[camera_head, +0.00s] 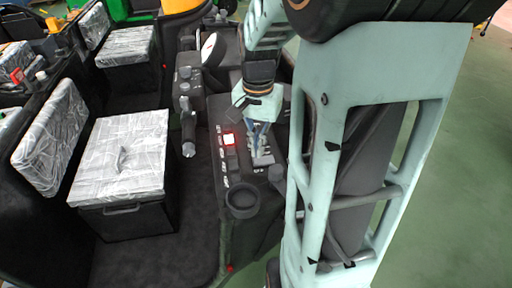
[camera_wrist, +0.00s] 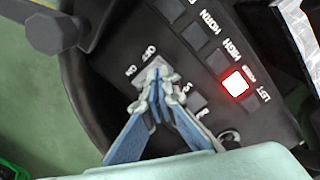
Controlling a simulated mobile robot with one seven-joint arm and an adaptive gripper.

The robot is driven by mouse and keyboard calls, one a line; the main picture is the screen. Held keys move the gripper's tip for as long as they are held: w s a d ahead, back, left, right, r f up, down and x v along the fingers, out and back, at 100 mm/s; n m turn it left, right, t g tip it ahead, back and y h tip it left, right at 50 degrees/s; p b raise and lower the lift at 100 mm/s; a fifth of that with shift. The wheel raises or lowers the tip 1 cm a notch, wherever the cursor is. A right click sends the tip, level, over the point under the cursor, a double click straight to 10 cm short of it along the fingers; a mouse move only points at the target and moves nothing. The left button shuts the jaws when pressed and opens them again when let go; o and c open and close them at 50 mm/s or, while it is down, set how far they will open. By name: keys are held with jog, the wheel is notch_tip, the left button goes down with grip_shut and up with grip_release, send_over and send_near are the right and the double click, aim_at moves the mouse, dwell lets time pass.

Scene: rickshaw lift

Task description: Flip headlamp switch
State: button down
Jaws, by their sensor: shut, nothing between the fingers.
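The black control panel (camera_head: 232,182) of the vehicle stands in the middle of the head view. My gripper (camera_head: 259,138) is over its right part, fingers pointing down. In the wrist view my gripper (camera_wrist: 157,98) has its blue fingers together at the tips, with nothing between them. The tips are at a small pale switch plate (camera_wrist: 152,74) with "OFF" and "ON" printed beside it. The fingertips hide most of the switch, so I cannot tell its position or whether they touch it. The headlamp label is not readable.
A lit red-rimmed button (camera_wrist: 235,84) sits beside "HIGH" and "LEFT" labels, with dark buttons near it. A black knobbed lever (camera_wrist: 52,30) is at upper left. In the head view a round cup holder (camera_head: 241,201) and wrapped seats (camera_head: 122,155) lie nearby.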

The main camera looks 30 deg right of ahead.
aim_at(257, 159)
jog(key=shift+f+b, duration=0.8)
jog(key=shift+f, duration=0.35)
dwell(0.4)
jog(key=shift+r, duration=0.15)
notch_tip(257, 159, up, 7)
jog(key=p, duration=0.5)
jog(key=shift+p, duration=0.35)
jog(key=shift+w, duration=0.1)
